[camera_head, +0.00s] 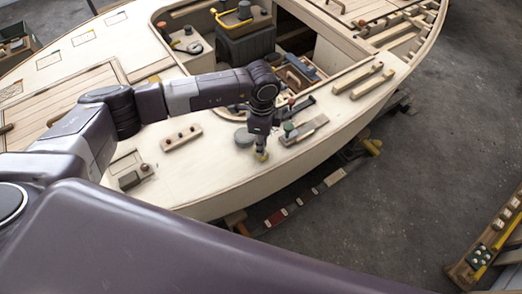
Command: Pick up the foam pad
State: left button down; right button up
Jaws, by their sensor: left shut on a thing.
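My left gripper (260,151) reaches down over the cream deck of the boat, near its edge. It is shut on a small yellowish piece (261,156) at its fingertips, which looks like the foam pad. The piece is small in the picture and partly hidden by the fingers. I cannot tell whether it touches the deck. My right gripper is not in view.
A wooden block with fittings (304,130) lies to the right. A block with knobs (181,138) is farther left. The deck edge drops to the grey floor (400,180).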

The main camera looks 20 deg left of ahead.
pick_arm(q)
jog(key=shift+r, duration=0.1)
notch_tip(320, 180, up, 20)
jog(key=b, duration=0.4)
jog(key=shift+b, duration=0.35)
jog(key=c, duration=2.4)
grip_release()
grip_shut()
